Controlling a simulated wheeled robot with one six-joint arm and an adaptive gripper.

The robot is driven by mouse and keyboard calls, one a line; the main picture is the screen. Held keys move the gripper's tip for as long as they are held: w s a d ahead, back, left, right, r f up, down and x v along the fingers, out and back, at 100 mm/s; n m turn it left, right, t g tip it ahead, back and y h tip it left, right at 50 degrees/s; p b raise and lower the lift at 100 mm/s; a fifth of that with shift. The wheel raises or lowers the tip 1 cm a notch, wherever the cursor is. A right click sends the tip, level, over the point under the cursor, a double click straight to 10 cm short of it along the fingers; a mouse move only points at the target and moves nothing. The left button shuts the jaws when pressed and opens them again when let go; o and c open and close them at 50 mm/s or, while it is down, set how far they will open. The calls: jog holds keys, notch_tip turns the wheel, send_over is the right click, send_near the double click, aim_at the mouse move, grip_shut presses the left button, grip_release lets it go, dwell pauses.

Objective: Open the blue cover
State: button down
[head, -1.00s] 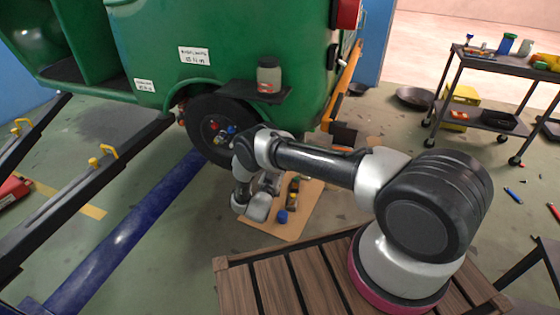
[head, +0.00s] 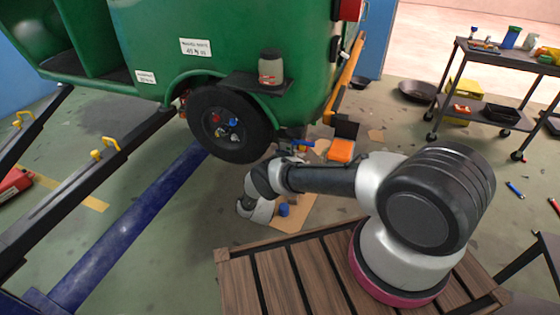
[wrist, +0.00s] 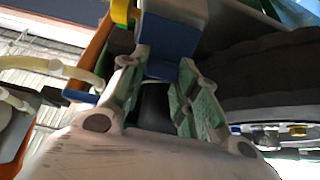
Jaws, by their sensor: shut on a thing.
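The blue cover (wrist: 172,36) is a small box-like blue piece with a yellow part beside it, high in the wrist view. It also shows as a small blue patch (head: 303,143) under the rickshaw's rear corner in the head view. In the head view my gripper (head: 288,158) is small and partly hidden, just right of the black wheel (head: 231,124). The cover's far side is hidden.
The green rickshaw (head: 215,72) stands raised beside dark ramps. An orange and black piece (head: 341,149) is close right of my gripper. Cardboard (head: 298,222) with a blue cap (head: 283,210) lies below. A tool cart (head: 500,62) stands at right.

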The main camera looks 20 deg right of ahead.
jog(key=c, duration=1.1)
grip_release()
jog(key=shift+o, duration=0.2)
notch_tip(320, 180, up, 10)
